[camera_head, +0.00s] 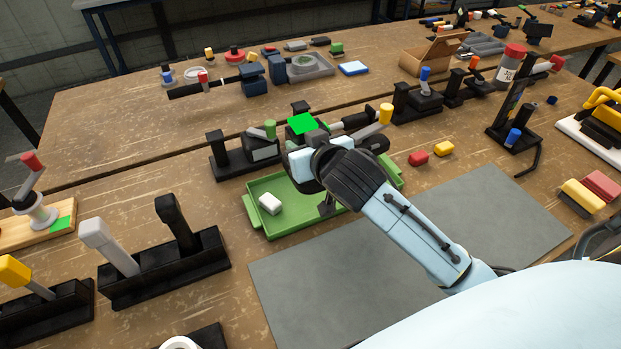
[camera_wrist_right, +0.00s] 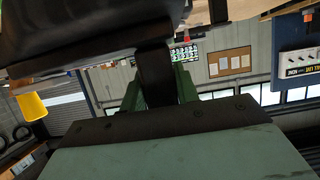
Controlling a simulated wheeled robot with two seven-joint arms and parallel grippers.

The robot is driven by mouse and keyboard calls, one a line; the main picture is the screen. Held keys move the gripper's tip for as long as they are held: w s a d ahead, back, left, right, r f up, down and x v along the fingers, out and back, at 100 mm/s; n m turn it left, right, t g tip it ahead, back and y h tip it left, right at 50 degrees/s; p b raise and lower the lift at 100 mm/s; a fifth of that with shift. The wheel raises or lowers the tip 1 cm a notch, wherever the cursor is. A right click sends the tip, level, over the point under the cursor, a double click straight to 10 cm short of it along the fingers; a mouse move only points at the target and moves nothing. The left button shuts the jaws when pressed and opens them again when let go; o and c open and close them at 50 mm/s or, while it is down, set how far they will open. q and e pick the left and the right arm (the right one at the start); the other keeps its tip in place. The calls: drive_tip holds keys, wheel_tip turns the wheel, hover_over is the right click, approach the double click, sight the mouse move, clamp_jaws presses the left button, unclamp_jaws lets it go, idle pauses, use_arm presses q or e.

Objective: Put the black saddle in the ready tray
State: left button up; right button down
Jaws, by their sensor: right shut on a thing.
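My right gripper (camera_head: 312,158) is over the far part of the green tray (camera_head: 257,217). It is shut on the black saddle, which is mostly hidden by the hand in the head view. In the right wrist view, a black post-like part of the saddle (camera_wrist_right: 155,80) sits between the two green fingers, with a large black shape close by. A dark part (camera_head: 327,205) hangs below the hand, above the tray floor; contact with the tray cannot be told. My left gripper is out of view.
A black stand (camera_head: 165,270) with a white-headed and a black-headed post is left of the tray. Black holders (camera_head: 240,158) stand just behind it. A bare grey mat (camera_head: 400,255) lies in front.

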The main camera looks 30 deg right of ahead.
sight(321, 186)
drive_tip(key=shift+w+d, duration=0.6)
drive_tip(key=shift+w, duration=0.3)
wheel_tip(321, 186, down, 5)
drive_tip(key=shift+r+b, duration=0.2)
drive_tip(key=shift+b, duration=0.1)
drive_tip(key=shift+w+f+b, duration=0.1)
drive_tip(key=shift+f+b, duration=0.3)
drive_tip(key=shift+f, duration=2)
drive_tip(key=c, duration=1)
unclamp_jaws()
drive_tip(key=shift+f, duration=0.15)
drive_tip(key=shift+c, duration=0.2)
drive_tip(key=shift+s+a+r, duration=0.1)
drive_tip(key=shift+s+r, duration=0.1)
drive_tip(key=p+v, duration=0.1)
drive_tip(key=v, duration=1)
drive_tip(key=shift+s+r, duration=0.2)
drive_tip(key=shift+s, duration=0.15)
